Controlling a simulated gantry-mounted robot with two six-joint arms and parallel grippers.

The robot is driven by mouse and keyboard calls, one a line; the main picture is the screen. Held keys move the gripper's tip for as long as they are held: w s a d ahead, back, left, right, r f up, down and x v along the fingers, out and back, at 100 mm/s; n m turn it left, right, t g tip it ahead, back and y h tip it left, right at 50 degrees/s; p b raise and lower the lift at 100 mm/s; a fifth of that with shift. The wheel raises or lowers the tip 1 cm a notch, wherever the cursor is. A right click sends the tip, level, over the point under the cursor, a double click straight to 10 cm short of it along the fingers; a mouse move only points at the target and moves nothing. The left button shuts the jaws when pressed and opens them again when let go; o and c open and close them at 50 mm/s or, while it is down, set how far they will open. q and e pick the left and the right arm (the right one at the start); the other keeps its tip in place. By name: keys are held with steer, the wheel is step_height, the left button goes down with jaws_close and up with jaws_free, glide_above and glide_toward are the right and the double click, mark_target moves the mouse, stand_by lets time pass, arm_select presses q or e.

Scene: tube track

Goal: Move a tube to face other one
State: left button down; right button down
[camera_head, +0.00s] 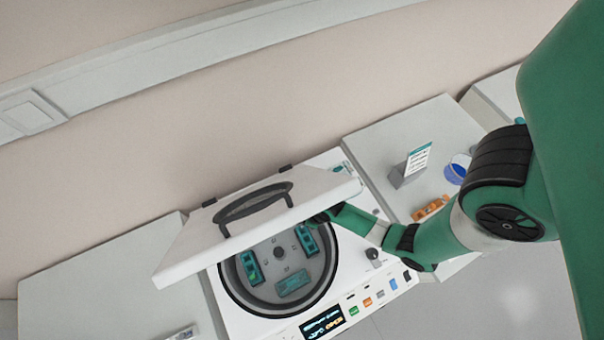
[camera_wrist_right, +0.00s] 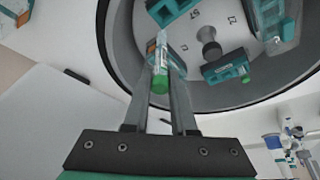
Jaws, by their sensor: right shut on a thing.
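The centrifuge (camera_head: 352,241) stands with its white lid (camera_head: 250,222) raised. Its round chamber holds a rotor with several teal buckets, including a left one (camera_head: 250,267), a front one (camera_head: 293,283) and a right one (camera_head: 308,240). My right gripper (camera_wrist_right: 163,66) is shut on a clear tube with a green cap (camera_wrist_right: 160,84), over a teal bucket; I cannot tell how deep the tube sits. In the head view the lid partly hides this gripper. Another bucket (camera_wrist_right: 226,67) shows a small green spot, possibly another tube's cap. My left gripper is not in view.
The raised lid overhangs the chamber close to my right arm. A rotor hub (camera_wrist_right: 210,47) stands in the middle. An orange rack (camera_head: 430,208), a blue-filled round container (camera_head: 457,168) and a small sign (camera_head: 415,160) stand on the right bench. The left bench (camera_head: 110,280) is mostly clear.

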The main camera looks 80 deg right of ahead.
steer(key=shift+d, duration=0.1)
steer(key=shift+s+f+b, duration=0.1)
steer(key=shift+f+b, duration=0.2)
steer(key=shift+f, duration=0.15)
step_height(320, 180, down, 4)
steer(key=b, duration=0.3)
steer(key=shift+b, duration=0.3)
steer(key=shift+f+b, duration=0.3)
steer(key=shift+f, duration=0.25)
stand_by(0.5)
steer(key=shift+f+b, duration=0.35)
steer(key=shift+f, duration=0.1)
steer(key=shift+f, duration=0.1)
steer(key=shift+f+b, duration=1.4)
steer(key=shift+f, duration=0.1)
steer(key=shift+f, duration=0.15)
